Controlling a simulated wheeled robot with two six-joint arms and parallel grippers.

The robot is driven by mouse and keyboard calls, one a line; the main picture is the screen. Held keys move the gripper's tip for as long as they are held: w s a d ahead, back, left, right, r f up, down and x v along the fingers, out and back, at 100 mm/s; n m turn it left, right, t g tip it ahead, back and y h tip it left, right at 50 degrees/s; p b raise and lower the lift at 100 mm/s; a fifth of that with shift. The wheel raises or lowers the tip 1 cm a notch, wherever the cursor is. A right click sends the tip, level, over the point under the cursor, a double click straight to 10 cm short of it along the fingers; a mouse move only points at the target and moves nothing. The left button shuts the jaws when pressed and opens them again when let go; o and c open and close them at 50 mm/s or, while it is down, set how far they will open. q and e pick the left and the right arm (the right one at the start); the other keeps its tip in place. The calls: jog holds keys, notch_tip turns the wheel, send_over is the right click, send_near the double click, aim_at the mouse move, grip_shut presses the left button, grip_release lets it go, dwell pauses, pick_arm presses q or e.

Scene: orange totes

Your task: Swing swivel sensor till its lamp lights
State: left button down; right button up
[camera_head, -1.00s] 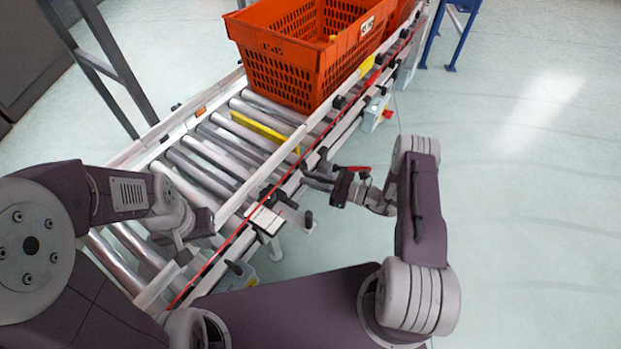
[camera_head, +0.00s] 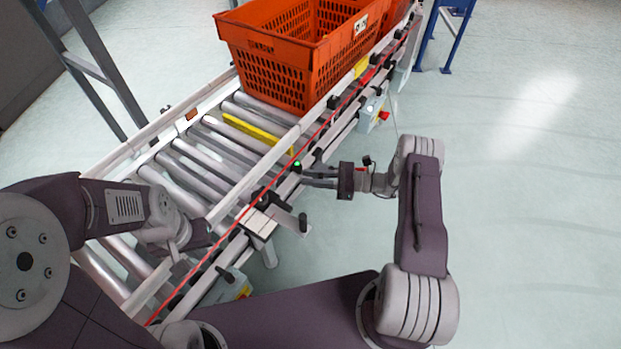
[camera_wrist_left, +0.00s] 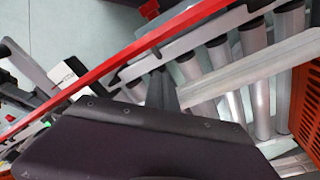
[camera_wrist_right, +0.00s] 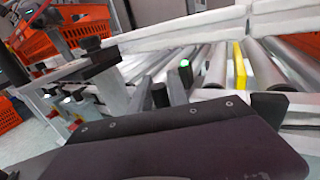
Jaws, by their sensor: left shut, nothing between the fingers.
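The swivel sensor (camera_head: 296,167) sits on the near side rail of the roller conveyor, and its small lamp glows green. The lit green lamp also shows in the right wrist view (camera_wrist_right: 185,64). My right gripper (camera_head: 306,179) points left at the rail with its fingertips right by the sensor. I cannot tell whether they touch it, or whether the jaws are open or shut. My left gripper (camera_head: 208,238) is shut and empty over the near conveyor rollers, well apart from the sensor.
An orange tote (camera_head: 265,63) stands on the rollers farther up the conveyor (camera_head: 205,170). A yellow bar (camera_head: 250,130) crosses between rollers. A red strip runs along the near rail, with black brackets (camera_head: 283,211) jutting out. The floor at right is clear.

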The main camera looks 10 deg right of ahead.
jog(key=shift+o, duration=0.9)
